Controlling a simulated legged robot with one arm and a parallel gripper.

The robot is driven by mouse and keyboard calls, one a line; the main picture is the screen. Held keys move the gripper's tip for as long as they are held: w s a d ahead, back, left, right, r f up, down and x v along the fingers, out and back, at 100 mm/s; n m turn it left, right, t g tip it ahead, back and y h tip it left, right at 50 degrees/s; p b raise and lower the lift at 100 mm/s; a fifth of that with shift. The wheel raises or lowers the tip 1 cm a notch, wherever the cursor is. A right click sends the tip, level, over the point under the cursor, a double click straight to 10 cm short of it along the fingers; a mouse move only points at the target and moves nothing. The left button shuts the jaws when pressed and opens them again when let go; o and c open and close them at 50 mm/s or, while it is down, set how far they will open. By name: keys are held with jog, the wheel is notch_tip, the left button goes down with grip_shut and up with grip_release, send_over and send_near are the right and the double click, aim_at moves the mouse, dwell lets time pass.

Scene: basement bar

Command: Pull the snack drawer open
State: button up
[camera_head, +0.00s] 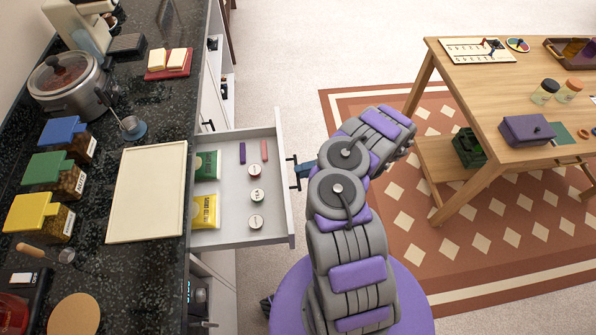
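The snack drawer (230,218) stands pulled out from the counter on the left, and its inside shows. In it lie a green packet (207,166), a yellow packet (205,211), a purple bar (242,152), a pink bar (264,150) and several small round tins (256,196). My gripper (299,172) is at the outer side of the drawer front (284,190), at the dark handle. The fingers and handle are small and overlap there, so I cannot tell whether the fingers are shut on the handle.
The dark counter (100,215) holds a pale board (147,192), several lidded jars and a cooker (70,82). A wooden table (480,90) stands at right on a patterned rug (400,215). Pale floor lies clear beyond the drawer.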

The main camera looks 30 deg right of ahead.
jog(key=p+v, duration=0.1)
jog(key=v, duration=1.4)
jog(key=shift+d+f, duration=0.1)
jog(key=shift+f, duration=0.05)
